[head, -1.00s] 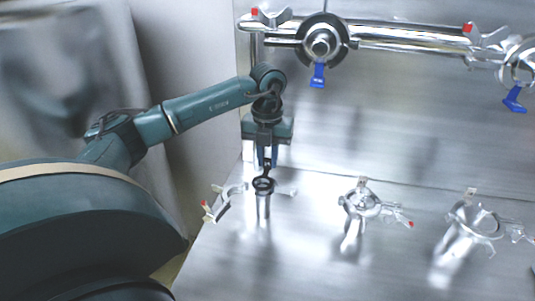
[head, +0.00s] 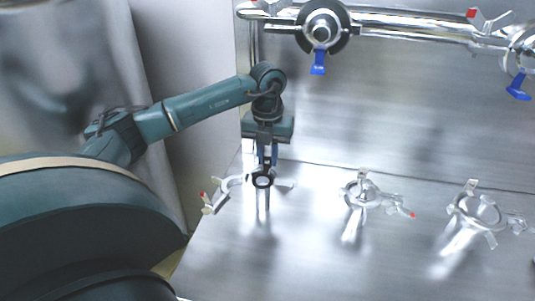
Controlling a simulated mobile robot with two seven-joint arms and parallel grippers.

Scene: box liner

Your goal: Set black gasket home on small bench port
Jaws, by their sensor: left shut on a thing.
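The black gasket (head: 262,182), a small dark ring, is at the mouth of the small bench port (head: 263,206), a narrow upright metal tube at the left of the bench. The ring hides the port's top edge, so I cannot tell whether it is seated or just above it. My left gripper (head: 267,160) points down from above and is shut on the gasket at its far side. My right gripper is not in view.
An open clamp (head: 222,193) lies around the left port. A middle port with a clamp (head: 363,192) and a larger right port (head: 478,212) stand on the shiny bench. A steel pipe (head: 410,36) with blue-handled valves (head: 318,62) runs along the back wall.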

